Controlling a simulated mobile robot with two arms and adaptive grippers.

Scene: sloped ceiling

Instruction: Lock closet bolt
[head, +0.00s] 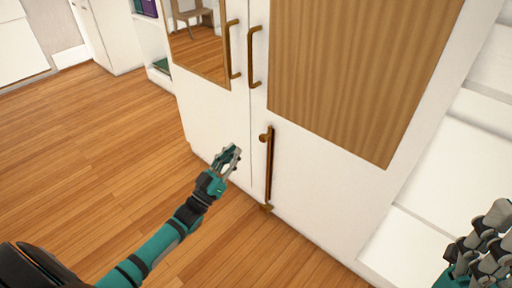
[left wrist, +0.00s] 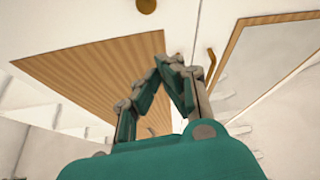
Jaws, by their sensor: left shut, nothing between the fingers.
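The white closet has a left door (head: 212,113) with a mirror and a right door (head: 320,190) with a wood panel. A brown vertical bolt (head: 269,170) runs down the lower inner edge of the right door, with a round knob (head: 265,137) near its top. A round brass piece (left wrist: 147,5), probably this knob, shows at the top of the left wrist view. My left gripper (head: 232,156) is shut and empty, left of the bolt and apart from it; its fingertips (left wrist: 168,62) meet in the wrist view. My right gripper (head: 488,235) is partly cut off at lower right.
Two brass handles, left (head: 233,50) and right (head: 253,57), sit above the bolt. White shelves (head: 440,190) stand right of the closet. The wooden floor (head: 90,160) to the left is clear.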

